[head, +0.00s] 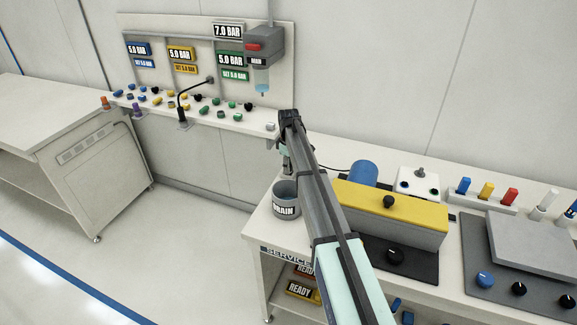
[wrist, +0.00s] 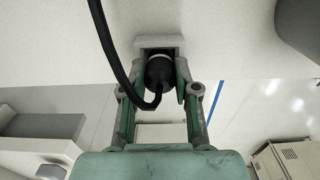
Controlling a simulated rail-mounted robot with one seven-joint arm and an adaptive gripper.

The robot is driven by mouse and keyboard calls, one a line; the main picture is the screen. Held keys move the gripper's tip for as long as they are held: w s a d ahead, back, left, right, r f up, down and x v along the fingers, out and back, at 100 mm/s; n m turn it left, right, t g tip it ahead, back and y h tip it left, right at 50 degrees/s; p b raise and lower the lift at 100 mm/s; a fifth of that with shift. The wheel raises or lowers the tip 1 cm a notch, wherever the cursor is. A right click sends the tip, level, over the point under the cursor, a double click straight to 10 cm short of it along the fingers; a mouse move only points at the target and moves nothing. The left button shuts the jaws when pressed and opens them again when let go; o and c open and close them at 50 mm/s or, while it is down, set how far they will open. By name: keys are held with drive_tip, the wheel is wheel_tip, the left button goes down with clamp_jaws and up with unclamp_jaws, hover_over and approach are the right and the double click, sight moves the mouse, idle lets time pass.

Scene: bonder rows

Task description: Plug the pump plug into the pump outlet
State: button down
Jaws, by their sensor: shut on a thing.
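The pump plug (wrist: 158,72) is a black round plug with a thick black cable (wrist: 110,45) that loops down from the upper left in the wrist view. My gripper (wrist: 160,76) is shut on the plug, with a finger on each side of it. The plug's front end is at a pale grey block (wrist: 171,42), which looks like the pump outlet. I cannot tell how deep the plug sits in it.
The DRAIN cup (head: 286,207) stands on the near bench's left end. A blue cylinder (head: 363,173) and a yellow-topped box (head: 420,212) lie right of my arm. The floor (head: 190,240) at left is clear.

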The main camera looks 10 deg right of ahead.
drive_tip(key=shift+f, duration=0.15)
drive_tip(key=c, duration=0.8)
unclamp_jaws()
wheel_tip(320, 180, up, 12)
